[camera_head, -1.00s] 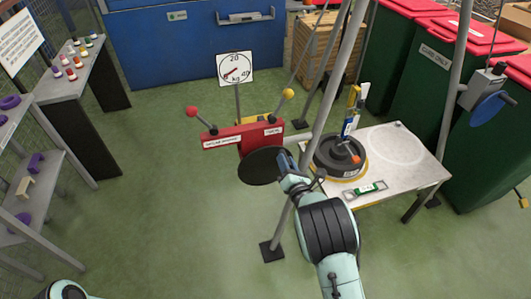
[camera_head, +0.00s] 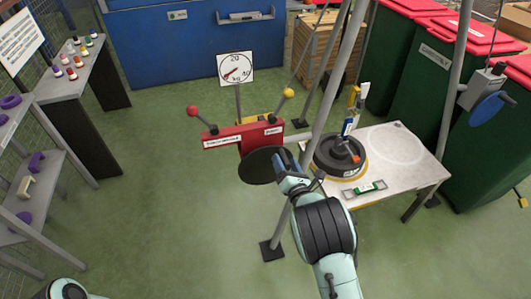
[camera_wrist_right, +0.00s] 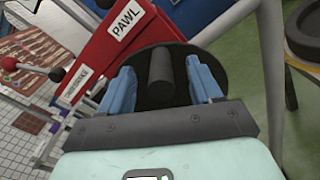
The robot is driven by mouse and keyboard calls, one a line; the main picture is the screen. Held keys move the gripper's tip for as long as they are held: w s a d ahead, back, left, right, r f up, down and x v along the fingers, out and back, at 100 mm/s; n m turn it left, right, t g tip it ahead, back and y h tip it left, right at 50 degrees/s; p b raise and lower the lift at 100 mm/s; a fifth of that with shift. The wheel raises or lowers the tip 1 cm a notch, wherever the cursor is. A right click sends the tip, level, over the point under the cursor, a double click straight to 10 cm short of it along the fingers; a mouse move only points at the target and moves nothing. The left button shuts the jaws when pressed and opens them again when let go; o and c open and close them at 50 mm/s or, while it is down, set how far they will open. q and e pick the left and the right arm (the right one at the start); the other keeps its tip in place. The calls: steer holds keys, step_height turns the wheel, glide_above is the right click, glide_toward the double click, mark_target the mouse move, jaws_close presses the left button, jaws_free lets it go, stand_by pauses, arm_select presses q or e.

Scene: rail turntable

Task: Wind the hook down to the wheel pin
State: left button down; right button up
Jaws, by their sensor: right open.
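A red winch box (camera_head: 245,138) stands in the middle of the head view, with a black round crank disc (camera_head: 258,170) on its near side. My right gripper (camera_head: 281,161) is at this disc. In the right wrist view its blue fingers are open on either side of a dark cylindrical handle (camera_wrist_right: 161,72) on the disc; contact cannot be told. A dark wheel (camera_head: 336,160) lies flat on the white table. A yellow piece (camera_head: 353,96) and a blue piece (camera_head: 348,124) hang above it; which is the hook is unclear. The wheel pin is not clearly distinguishable. My left gripper is out of view.
Grey poles (camera_head: 322,118) stand between the winch and the table. A red-knobbed lever (camera_head: 193,111) and a yellow-knobbed lever (camera_head: 288,94) rise from the winch box. A dial (camera_head: 236,68) stands behind it. Green bins (camera_head: 400,55) stand at the right. The floor left of the winch is clear.

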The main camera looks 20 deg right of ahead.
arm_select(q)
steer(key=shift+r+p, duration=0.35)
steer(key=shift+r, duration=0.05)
arm_select(e)
steer(key=s, duration=0.7)
stand_by(0.3)
steer(key=s+f+m+g+p, duration=0.6)
steer(key=s+f+m+g, duration=0.5)
steer(key=s+f+m, duration=0.75)
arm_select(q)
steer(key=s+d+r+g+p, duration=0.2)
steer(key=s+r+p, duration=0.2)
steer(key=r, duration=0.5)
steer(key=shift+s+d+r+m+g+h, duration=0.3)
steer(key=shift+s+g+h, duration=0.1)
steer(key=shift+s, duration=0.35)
arm_select(e)
steer(key=s+a+f+m+g+y, duration=0.1)
steer(key=s+a+m+g, duration=0.3)
steer(key=s+m, duration=0.3)
steer(key=s+a+f+m+g+y, duration=0.1)
steer(key=s+a+m+g+y, duration=0.1)
steer(key=s+a+m+g, duration=0.2)
steer(key=s+a+m, duration=0.3)
steer(key=s+m, duration=0.1)
steer(key=s, duration=0.1)
steer(key=shift+a+f+y, duration=0.2)
steer(key=shift+f+y, duration=0.1)
steer(key=shift+d, duration=0.1)
